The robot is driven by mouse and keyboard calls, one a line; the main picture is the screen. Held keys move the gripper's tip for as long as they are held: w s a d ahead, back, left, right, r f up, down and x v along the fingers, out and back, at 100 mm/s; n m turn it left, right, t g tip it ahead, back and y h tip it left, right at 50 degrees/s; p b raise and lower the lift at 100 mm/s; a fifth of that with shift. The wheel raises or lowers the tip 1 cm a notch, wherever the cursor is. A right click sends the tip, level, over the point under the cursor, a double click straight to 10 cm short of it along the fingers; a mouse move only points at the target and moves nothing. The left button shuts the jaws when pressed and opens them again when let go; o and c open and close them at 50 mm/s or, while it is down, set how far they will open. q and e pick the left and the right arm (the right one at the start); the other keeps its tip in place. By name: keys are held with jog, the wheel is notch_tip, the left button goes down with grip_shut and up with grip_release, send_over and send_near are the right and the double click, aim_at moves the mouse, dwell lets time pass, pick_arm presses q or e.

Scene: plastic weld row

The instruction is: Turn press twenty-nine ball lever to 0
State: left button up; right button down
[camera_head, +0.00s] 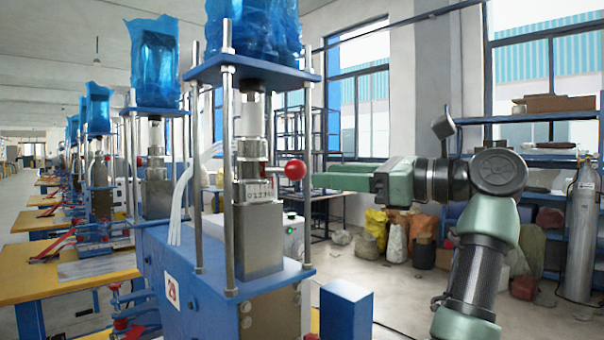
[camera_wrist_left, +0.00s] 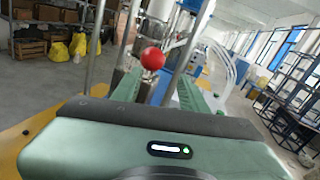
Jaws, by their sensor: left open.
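The lever's red ball (camera_head: 295,169) is at the right side of the nearest blue press (camera_head: 190,270), beside a small plate with digits (camera_head: 259,190). The lever rod behind the ball is mostly hidden. My left gripper (camera_head: 320,178) is open, its green fingers pointing left at the ball, with the tips close to its right side. In the left wrist view, the red ball (camera_wrist_left: 152,58) shows beyond and between the open fingers of my gripper (camera_wrist_left: 160,80). Nothing is held, and I cannot tell whether a finger touches the ball. My right gripper is not in view.
Metal posts (camera_head: 228,170) of the press stand just left of the ball. A blue block (camera_head: 346,312) is below the gripper. More presses and yellow tables (camera_head: 60,275) line the left. Sacks (camera_head: 375,228) and a gas cylinder (camera_head: 581,230) stand behind, beyond open floor.

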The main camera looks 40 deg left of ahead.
aim_at(305, 171)
pick_arm(q)
jog(key=s+a, duration=0.1)
jog(key=s+a+r, duration=0.1)
jog(key=s+a, duration=0.1)
jog(key=shift+a+r+p, duration=0.1)
jog(key=shift+a+p, duration=0.1)
jog(key=shift+p, duration=0.15)
jog(key=shift+w+a, duration=0.1)
jog(key=shift+a, duration=1.15)
jog(key=shift+a+f, duration=0.25)
jog(key=shift+a, duration=0.1)
jog(key=shift+a+r, duration=0.1)
jog(key=shift+c, duration=0.5)
grip_shut()
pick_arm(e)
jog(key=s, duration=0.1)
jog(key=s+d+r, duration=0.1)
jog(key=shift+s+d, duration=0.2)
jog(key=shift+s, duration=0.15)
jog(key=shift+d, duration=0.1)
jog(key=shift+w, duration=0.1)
